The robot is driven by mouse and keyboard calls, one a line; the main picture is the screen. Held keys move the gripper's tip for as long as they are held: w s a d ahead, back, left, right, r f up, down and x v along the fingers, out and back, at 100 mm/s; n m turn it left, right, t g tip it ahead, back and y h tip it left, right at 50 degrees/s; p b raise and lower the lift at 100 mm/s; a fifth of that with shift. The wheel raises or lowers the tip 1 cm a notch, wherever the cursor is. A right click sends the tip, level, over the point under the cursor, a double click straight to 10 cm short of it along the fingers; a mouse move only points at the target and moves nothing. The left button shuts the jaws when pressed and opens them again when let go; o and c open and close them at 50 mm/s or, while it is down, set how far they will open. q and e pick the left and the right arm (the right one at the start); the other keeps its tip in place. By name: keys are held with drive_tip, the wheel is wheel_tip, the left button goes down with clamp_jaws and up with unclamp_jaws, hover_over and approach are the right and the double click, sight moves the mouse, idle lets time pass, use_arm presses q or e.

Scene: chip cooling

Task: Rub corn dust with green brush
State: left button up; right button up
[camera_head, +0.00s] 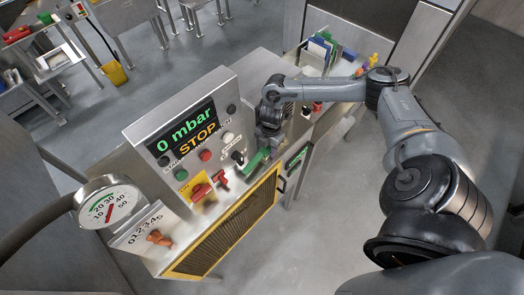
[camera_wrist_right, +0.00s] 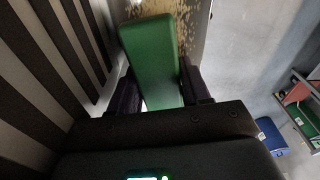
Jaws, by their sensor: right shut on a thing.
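A green brush (camera_head: 257,161) is held by my right gripper (camera_head: 267,138), in front of the metal machine's control panel and above the edge of its dark grille. In the right wrist view the brush's green block (camera_wrist_right: 152,62) stands between the two dark fingers, which are shut on it. Yellow-brown speckles that look like corn dust (camera_wrist_right: 178,12) lie on a surface beyond the brush's far end. Whether the brush touches them is hidden. My left gripper is not in view.
The machine's panel (camera_head: 188,135) reads "0 mbar STOP" and has several buttons and red knobs. A yellow-framed grille (camera_head: 228,232) is below it. A round gauge (camera_head: 109,204) stands at left. A cluttered table (camera_head: 311,65) is behind. The floor (camera_head: 330,225) at right is clear.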

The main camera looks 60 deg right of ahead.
drive_tip(key=shift+m+g+h, duration=0.3)
drive_tip(key=shift+m+h, duration=0.2)
drive_tip(key=shift+m, duration=0.1)
drive_tip(key=d, duration=0.1)
drive_tip(key=s+d, duration=0.1)
drive_tip(key=d, duration=0.1)
drive_tip(key=d+f+p, duration=0.1)
drive_tip(key=shift+s+d, duration=0.2)
drive_tip(key=shift+s, duration=0.15)
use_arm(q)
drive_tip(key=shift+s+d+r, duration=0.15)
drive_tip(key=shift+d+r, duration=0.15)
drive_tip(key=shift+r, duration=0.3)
use_arm(e)
drive_tip(key=shift+a, duration=0.35)
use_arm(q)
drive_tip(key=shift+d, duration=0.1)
use_arm(e)
drive_tip(key=shift+w+a+r, duration=0.1)
drive_tip(key=shift+w+a, duration=0.1)
drive_tip(key=shift+a, duration=0.35)
drive_tip(key=shift+w+a+r, duration=0.1)
drive_tip(key=shift+a+r, duration=0.15)
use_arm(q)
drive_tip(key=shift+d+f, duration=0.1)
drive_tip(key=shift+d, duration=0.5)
use_arm(e)
drive_tip(key=shift+w+a, duration=0.1)
